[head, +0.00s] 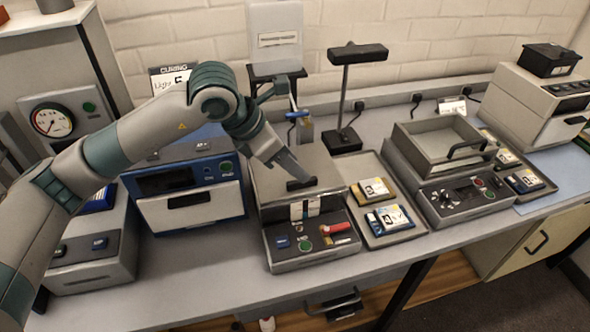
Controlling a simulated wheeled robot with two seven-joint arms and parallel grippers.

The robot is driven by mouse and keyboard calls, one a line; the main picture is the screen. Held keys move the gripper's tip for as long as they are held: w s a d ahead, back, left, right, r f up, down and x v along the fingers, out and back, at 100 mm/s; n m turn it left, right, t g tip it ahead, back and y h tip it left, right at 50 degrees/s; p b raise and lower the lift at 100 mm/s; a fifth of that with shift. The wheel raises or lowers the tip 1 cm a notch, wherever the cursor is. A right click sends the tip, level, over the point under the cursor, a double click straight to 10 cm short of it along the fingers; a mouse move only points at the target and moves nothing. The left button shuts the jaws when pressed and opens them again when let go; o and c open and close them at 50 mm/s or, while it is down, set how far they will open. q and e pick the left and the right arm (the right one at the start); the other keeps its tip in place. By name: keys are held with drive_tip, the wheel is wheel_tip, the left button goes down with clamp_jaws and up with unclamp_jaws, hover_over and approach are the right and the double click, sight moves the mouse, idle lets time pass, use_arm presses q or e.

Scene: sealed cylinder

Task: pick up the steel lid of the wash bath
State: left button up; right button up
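The steel lid (325,178) is a flat grey plate with a short black handle (302,184). It lies on top of the wash bath (310,252), a grey box with buttons and a red-handled item on its sloped front, in the middle of the bench. My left gripper (304,178) reaches down from the upper left, with its fingertips at the handle. I cannot tell whether the fingers are closed on the handle or only beside it. The arm hides the lid's back left part. My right gripper is out of view.
A blue-fronted oven-like unit (190,190) stands close on the left. Right of the bath are a tray (403,232) with small packs and a grey open-topped box (440,135) with a handle. A black lamp stand (344,100) stands behind.

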use_arm(q)
drive_tip(key=shift+d+f+p, duration=0.25)
drive_tip(key=shift+f+p, duration=0.1)
drive_tip(key=shift+p, duration=0.15)
drive_tip(key=p+x, duration=0.2)
drive_tip(key=x, duration=0.1)
drive_tip(key=shift+d+f, duration=0.1)
drive_tip(key=shift+f, duration=0.25)
drive_tip(key=shift+d+f, duration=0.15)
drive_tip(key=shift+f, duration=0.15)
drive_tip(key=shift+c, duration=0.5)
clamp_jaws()
